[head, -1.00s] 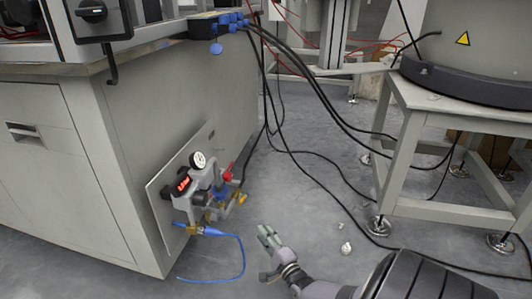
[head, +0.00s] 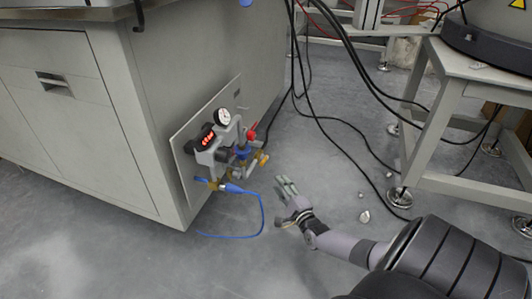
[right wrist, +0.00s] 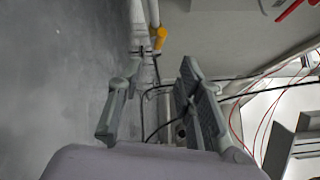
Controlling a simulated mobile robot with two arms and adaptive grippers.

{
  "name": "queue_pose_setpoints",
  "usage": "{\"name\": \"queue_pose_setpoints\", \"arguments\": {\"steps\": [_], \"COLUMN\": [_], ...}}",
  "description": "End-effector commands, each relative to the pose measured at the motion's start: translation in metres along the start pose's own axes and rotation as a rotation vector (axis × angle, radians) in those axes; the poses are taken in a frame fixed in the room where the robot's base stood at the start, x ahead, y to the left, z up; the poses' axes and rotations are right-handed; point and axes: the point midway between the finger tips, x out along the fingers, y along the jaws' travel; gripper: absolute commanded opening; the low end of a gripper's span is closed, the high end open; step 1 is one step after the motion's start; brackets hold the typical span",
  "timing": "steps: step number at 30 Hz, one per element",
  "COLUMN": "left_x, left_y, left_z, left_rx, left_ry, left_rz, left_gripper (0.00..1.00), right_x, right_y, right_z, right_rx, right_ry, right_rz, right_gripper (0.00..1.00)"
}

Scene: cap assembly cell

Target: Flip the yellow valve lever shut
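The yellow valve lever (head: 262,158) sits at the right end of the grey valve assembly (head: 210,155), low on the cabinet's side panel. A yellow piece, apparently this lever, also shows beyond my fingers in the right wrist view (right wrist: 159,38). My right gripper (head: 285,185) is below and to the right of the lever in the head view, apart from it. In the right wrist view, the right gripper's (right wrist: 158,72) two fingers stand apart with nothing between them. My left gripper is out of view.
The assembly bears a round gauge (head: 222,117), a red handle (head: 252,132) and a blue hose (head: 262,215) curling onto the floor. Black cables (head: 345,150) hang behind. A grey stand (head: 435,110) is to the right.

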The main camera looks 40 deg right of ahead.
Motion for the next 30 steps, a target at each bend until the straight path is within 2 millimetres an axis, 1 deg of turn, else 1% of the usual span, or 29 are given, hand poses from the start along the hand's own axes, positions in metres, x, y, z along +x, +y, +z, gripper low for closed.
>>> {"name": "queue_pose_setpoints", "arguments": {"steps": [1, 9, 15, 18, 21, 25, 30], "left_x": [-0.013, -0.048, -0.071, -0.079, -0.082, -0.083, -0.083], "left_y": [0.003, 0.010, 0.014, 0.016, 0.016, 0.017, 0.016], "left_z": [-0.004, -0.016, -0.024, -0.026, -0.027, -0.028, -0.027], "left_rx": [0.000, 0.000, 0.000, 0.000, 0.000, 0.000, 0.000], "left_ry": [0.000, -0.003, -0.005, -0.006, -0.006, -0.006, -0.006], "left_rz": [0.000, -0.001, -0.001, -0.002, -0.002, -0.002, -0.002], "left_gripper": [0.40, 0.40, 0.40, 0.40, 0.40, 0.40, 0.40], "right_x": [0.013, 0.073, 0.110, 0.122, 0.129, 0.133, 0.133], "right_y": [0.005, 0.006, 0.005, 0.004, 0.002, 0.000, 0.000], "right_z": [-0.002, -0.002, -0.002, -0.002, -0.001, -0.001, -0.001], "right_rx": [-0.001, -0.001, -0.002, -0.001, -0.001, -0.001, -0.001], "right_ry": [-0.001, -0.001, 0.000, 0.000, 0.000, 0.000, 0.000], "right_rz": [-0.005, -0.005, -0.003, -0.002, -0.001, -0.001, 0.000], "right_gripper": [0.33, 0.33, 0.33, 0.33, 0.33, 0.33, 0.33]}}
